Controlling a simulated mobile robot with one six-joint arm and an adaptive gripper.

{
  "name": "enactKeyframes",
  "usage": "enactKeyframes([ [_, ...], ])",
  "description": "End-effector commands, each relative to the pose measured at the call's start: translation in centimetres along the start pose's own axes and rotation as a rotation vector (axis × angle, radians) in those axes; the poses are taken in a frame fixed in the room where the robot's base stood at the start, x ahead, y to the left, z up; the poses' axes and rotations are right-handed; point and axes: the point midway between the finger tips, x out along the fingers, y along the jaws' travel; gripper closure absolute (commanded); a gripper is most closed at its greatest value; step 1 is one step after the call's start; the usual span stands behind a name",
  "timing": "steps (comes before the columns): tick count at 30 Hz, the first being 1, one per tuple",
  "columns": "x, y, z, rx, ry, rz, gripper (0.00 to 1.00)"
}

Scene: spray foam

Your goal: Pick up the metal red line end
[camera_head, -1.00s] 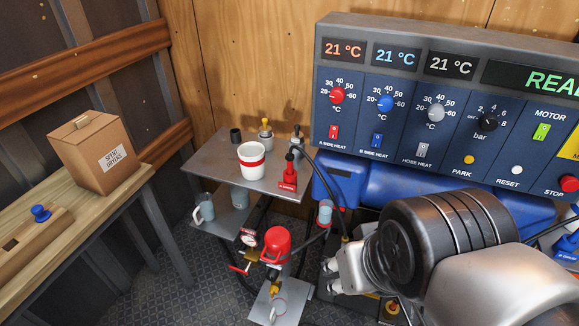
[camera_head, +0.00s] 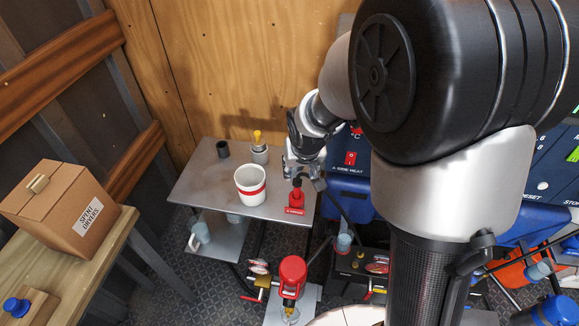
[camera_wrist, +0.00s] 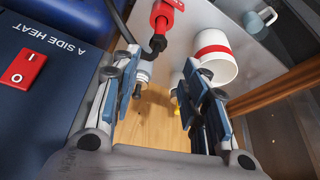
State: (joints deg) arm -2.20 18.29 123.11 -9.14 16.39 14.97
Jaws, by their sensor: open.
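The metal line end (camera_wrist: 145,68) shows in the wrist view as a small grey fitting between the open fingers, close to the left one. A black hose (camera_wrist: 155,48) runs by it. In the head view my gripper hides the fitting. A red labelled part (camera_head: 296,198) stands at the right end of the grey shelf, and it shows at the top of the wrist view (camera_wrist: 165,14). My gripper (camera_head: 303,172) is open and empty, low over the shelf's back right corner; its fingers also fill the middle of the wrist view (camera_wrist: 160,75). Contact with the fitting cannot be told.
A white cup with a red band (camera_head: 250,187) stands left of my gripper on the grey shelf (camera_head: 205,182). A metal pot with a yellow top (camera_head: 259,150) and a dark cup (camera_head: 222,149) stand behind it. The blue control panel (camera_wrist: 50,50) is close beside my gripper.

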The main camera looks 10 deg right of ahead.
Motion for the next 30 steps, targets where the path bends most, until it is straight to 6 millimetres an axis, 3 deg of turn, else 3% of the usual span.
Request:
enactKeyframes([
  [3, 3.1, 0.1, 0.3, 0.000, -0.005, 0.001, 0.59],
  [12, 9.0, 0.1, 0.3, 0.000, -0.003, 0.001, 0.59],
  [23, 11.4, 0.1, 0.4, 0.001, -0.002, 0.000, 0.59],
  [30, 15.1, 0.3, 0.8, 0.001, -0.002, 0.000, 0.59],
])
